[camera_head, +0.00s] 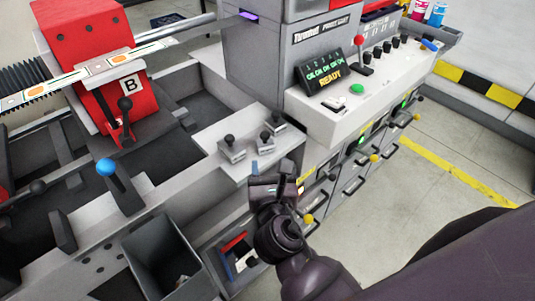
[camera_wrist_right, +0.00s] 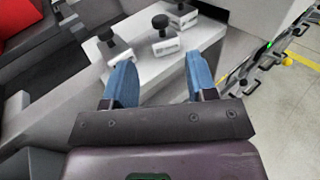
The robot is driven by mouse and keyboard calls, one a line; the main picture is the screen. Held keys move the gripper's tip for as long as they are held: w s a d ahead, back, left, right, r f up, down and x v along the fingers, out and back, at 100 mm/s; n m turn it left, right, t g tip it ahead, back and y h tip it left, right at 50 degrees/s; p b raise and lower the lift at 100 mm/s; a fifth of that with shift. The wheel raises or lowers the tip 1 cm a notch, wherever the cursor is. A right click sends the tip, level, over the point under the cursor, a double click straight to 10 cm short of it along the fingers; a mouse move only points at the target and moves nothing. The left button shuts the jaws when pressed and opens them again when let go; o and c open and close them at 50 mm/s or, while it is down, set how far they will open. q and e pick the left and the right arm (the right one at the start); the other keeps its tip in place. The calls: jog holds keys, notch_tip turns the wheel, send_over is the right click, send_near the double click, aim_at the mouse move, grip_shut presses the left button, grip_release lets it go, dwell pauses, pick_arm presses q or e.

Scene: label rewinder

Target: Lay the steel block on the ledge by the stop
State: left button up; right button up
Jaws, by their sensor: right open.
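Three small pale grey blocks with black knobs stand on a light grey ledge (camera_head: 208,137): a left block (camera_head: 231,153), a middle block (camera_head: 264,142) and a back block (camera_head: 278,126). Which one is the steel block, and which part is the stop, I cannot tell. My right gripper (camera_head: 274,171) is at the ledge's near edge, in front of the blocks. In the right wrist view my right gripper (camera_wrist_right: 158,62) has its blue fingers spread with nothing between them; the left block (camera_wrist_right: 117,53) and middle block (camera_wrist_right: 166,47) lie beyond the fingertips. My left gripper is out of view.
A red unit marked B (camera_head: 83,45) and a label strip stand at the left. A grey control cabinet (camera_head: 262,60) with a READY display rises behind the ledge. An open dark bin (camera_head: 166,255) is at the front left. Open floor lies at the right.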

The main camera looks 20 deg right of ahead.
jog(key=shift+v, duration=0.8)
